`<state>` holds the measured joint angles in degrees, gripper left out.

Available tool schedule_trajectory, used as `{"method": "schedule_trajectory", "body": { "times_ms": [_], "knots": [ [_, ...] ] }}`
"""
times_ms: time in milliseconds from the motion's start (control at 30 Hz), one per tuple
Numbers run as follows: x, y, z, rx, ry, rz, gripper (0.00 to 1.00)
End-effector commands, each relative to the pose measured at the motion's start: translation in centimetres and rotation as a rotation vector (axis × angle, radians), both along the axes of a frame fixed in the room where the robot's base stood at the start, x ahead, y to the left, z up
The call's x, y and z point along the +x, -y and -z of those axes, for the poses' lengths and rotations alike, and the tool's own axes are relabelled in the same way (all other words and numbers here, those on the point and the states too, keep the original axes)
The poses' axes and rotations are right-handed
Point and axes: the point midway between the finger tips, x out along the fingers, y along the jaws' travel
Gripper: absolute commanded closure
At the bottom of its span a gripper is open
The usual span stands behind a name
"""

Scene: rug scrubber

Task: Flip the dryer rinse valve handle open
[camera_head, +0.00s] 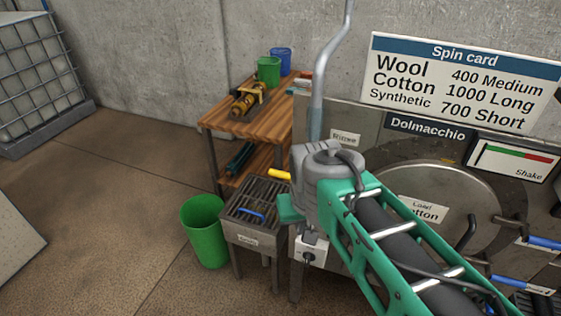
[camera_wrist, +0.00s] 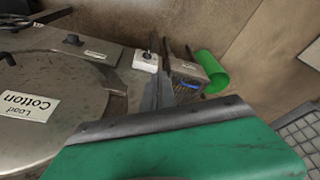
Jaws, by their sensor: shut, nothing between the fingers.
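The dryer is the grey metal machine marked Dolmacchio (camera_head: 428,129), with a round lid labelled Load Cotton (camera_head: 455,190). The lid also shows in the wrist view (camera_wrist: 40,75). A yellow handle (camera_head: 279,174) shows just left of my grey wrist; I cannot tell whether it is the rinse valve handle. Blue handles (camera_head: 545,243) (camera_head: 510,282) show at the dryer's right side. My gripper's narrow grey fingers (camera_wrist: 158,93) are together and empty, pointing toward the grated stand. In the head view my wrist and arm hide the fingers and part of the dryer front.
A grated metal stand (camera_head: 240,238) with a blue handle on it (camera_head: 250,215) stands beside a green bin (camera_head: 205,230). A white switch box (camera_head: 311,251) is close to my wrist. A wooden table (camera_head: 220,119) stands behind.

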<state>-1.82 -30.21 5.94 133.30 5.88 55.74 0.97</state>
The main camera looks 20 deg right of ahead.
Motion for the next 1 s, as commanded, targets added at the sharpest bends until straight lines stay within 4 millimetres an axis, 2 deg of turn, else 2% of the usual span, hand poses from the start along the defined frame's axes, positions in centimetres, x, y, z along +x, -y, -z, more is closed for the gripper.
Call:
{"method": "schedule_trajectory", "body": {
  "times_ms": [33,200,333,500,767,867,1000],
  "knots": [
    [2.1,0.3,-3.3,-0.011,-0.005,0.045,1.0],
    [9.2,0.6,-12.0,-0.018,-0.035,0.289,1.0],
    [12.9,-0.9,-15.8,0.015,-0.053,0.447,1.0],
    [14.8,-2.2,-17.4,0.051,-0.061,0.543,1.0],
    [14.9,-2.2,-17.4,0.053,-0.059,0.55,1.0],
    [14.9,-2.1,-17.1,0.053,-0.059,0.549,1.0],
    [15.1,-1.9,-15.2,0.052,-0.06,0.548,1.0]
  ]
}}
